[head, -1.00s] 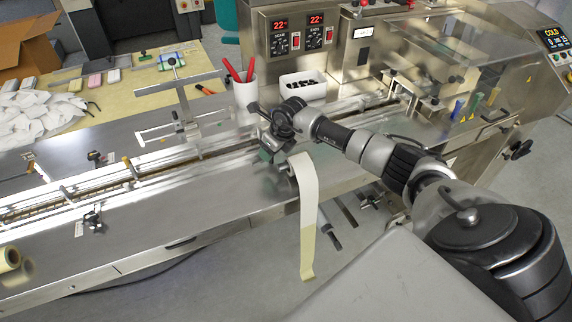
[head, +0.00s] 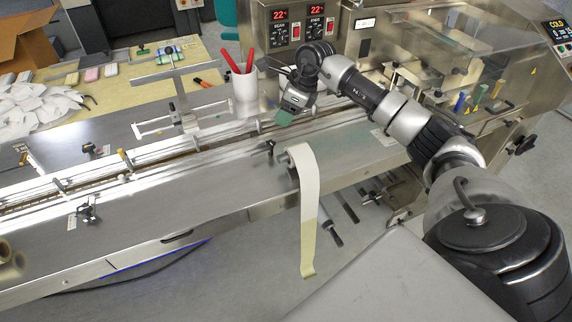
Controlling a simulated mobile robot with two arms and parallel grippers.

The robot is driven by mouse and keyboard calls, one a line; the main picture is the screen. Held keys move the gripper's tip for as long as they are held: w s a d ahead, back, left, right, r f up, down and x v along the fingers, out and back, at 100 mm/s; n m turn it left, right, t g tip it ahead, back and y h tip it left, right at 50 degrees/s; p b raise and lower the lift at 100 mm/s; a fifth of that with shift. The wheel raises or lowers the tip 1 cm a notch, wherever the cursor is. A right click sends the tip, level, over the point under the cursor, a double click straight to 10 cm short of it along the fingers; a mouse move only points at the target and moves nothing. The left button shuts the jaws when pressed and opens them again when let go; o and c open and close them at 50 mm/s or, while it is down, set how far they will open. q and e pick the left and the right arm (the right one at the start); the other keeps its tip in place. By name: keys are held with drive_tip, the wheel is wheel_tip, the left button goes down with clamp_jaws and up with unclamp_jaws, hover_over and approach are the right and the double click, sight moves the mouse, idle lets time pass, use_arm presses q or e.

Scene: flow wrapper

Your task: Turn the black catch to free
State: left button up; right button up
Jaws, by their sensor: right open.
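My right gripper (head: 287,113) hangs over the infeed track of the wrapper, fingers pointing down and left. It is open, and nothing shows between its fingers. Several small black fittings could be the black catch, and I cannot tell which it is. One black fitting (head: 270,151) is on the near rail just below and left of the gripper, apart from it. Another black fitting (head: 87,212) is by a white label at the front left, and one (head: 89,149) is at the far left side of the track. Their exact positions are too small to read. My left gripper is out of view.
A pale film strip (head: 308,190) hangs over the front edge beside the gripper. A white cup (head: 244,95) with red-handled tools stands behind the track. The steel wrapper housing (head: 375,40) rises behind my right arm.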

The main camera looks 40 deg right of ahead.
drive_tip(key=s+a+r+m+t+y, duration=0.1)
drive_tip(key=a+m+t+y, duration=0.5)
drive_tip(key=a, duration=0.6)
drive_tip(key=s+a+r+m+t+y, duration=0.25)
drive_tip(key=a+m+t, duration=0.4)
drive_tip(key=a, duration=0.45)
drive_tip(key=s+d+f+m+h, duration=0.3)
drive_tip(key=f+m+h, duration=0.3)
drive_tip(key=m, duration=0.5)
drive_tip(key=s+d+f+m+h, duration=0.3)
drive_tip(key=f+m+h, duration=0.3)
drive_tip(key=m, duration=0.5)
drive_tip(key=s+a+f+m+g, duration=0.1)
drive_tip(key=s+f+m+g, duration=0.5)
drive_tip(key=s+f+g, duration=0.4)
drive_tip(key=s+f, duration=0.4)
drive_tip(key=f, duration=0.3)
drive_tip(key=shift+s+a+f+b, duration=0.15)
drive_tip(key=shift+a+f+b, duration=0.1)
drive_tip(key=shift+f+b, duration=0.15)
drive_tip(key=shift+h, duration=0.25)
